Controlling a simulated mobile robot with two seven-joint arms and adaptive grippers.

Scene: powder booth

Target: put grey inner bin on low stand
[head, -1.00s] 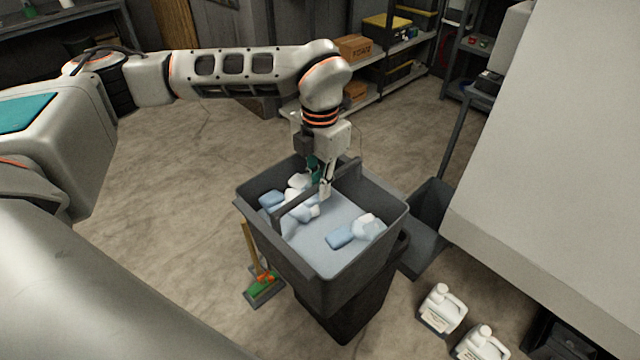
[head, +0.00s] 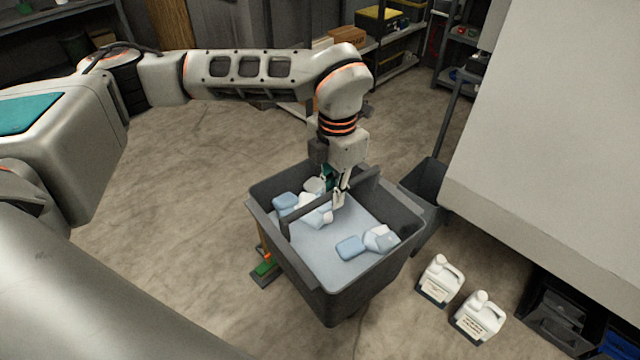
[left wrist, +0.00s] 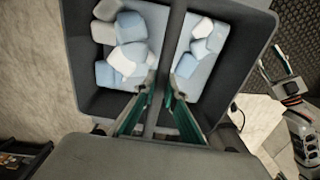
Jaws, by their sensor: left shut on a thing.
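The grey inner bin (head: 345,290) is an open, tapered tub with a crossbar handle (head: 363,189) over its middle. It holds several white and pale blue bottle-like pieces. My left gripper (head: 334,196) reaches down from above and is shut on the handle. In the left wrist view the fingers (left wrist: 156,98) close on the bar, with the bin's grey wall (left wrist: 84,70) around them. The bin looks roughly level. Its underside is hidden, so I cannot tell its height above the floor. I cannot make out the low stand.
Two white jugs (head: 440,281) stand on the floor right of the bin. A dark open container (head: 428,190) stands behind it at the right, beside a large pale panel (head: 540,130). A green-headed brush (head: 265,270) is at the bin's left. Floor at left is clear.

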